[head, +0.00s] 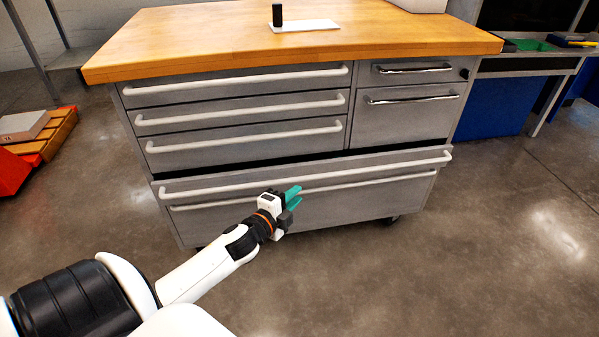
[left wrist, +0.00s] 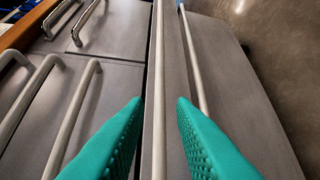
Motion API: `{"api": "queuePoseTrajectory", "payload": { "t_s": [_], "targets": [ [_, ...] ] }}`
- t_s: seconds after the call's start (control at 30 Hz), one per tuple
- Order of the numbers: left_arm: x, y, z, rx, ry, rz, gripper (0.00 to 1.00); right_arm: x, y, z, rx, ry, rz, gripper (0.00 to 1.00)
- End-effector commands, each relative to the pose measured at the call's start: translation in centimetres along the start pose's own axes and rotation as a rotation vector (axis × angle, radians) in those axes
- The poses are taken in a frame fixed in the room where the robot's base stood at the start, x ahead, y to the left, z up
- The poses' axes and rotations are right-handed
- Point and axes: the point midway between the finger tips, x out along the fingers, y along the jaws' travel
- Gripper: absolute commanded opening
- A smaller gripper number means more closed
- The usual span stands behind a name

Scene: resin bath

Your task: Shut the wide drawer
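The wide drawer (head: 360,163) is near the bottom of the grey cabinet in the head view. It stands out a little, with a dark gap above its front. Its long pale handle (head: 400,164) runs across nearly the whole width. My left gripper (head: 293,196) is at the middle of this drawer front, its teal fingers apart. In the left wrist view the open fingers (left wrist: 160,125) lie on either side of a long pale bar, which looks like the drawer's handle (left wrist: 157,70). I cannot tell whether they touch it. My right gripper is not in view.
A second long handle (head: 400,180) runs just below. Several smaller drawers (head: 235,102) above look closed. The wooden top (head: 200,40) carries a black object (head: 277,15) on a white plate. A red and wooden stack (head: 40,135) stands at the left. The floor in front is clear.

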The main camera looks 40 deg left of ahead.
Motion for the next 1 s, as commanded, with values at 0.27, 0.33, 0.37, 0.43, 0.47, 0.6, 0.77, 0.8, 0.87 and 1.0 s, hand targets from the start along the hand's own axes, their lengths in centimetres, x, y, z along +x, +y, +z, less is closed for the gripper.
{"api": "queuePoseTrajectory", "payload": {
  "t_s": [0.27,0.33,0.37,0.43,0.47,0.6,0.77,0.8,0.87,1.0],
  "targets": [
    [4.5,-0.2,-0.1,0.004,0.001,0.003,0.23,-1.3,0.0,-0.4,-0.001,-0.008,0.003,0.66],
    [6.0,-0.1,-0.1,0.005,0.001,0.003,0.23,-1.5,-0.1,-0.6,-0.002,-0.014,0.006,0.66],
    [6.6,-0.1,-0.1,0.005,0.001,0.003,0.23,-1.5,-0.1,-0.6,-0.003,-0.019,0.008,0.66],
    [7.9,-0.2,-0.1,0.005,0.001,0.002,0.23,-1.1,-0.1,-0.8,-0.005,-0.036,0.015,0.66],
    [8.4,-0.1,-0.1,0.004,0.001,0.002,0.23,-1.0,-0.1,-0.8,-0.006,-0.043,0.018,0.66],
    [10.4,-0.2,-0.1,0.004,0.003,0.0,0.23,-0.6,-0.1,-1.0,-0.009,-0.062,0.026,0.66],
    [11.5,-0.1,-0.1,0.004,0.002,-0.001,0.23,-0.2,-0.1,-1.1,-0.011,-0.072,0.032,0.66],
    [11.6,-0.1,-0.1,0.004,0.002,-0.001,0.23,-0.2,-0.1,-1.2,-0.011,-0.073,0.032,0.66],
    [11.7,0.0,-0.1,0.004,0.003,-0.002,0.23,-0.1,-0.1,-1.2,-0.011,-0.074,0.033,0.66],
    [11.8,0.0,-0.1,0.005,0.003,-0.002,0.23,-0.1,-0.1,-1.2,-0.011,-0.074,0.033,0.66]
  ]
}}
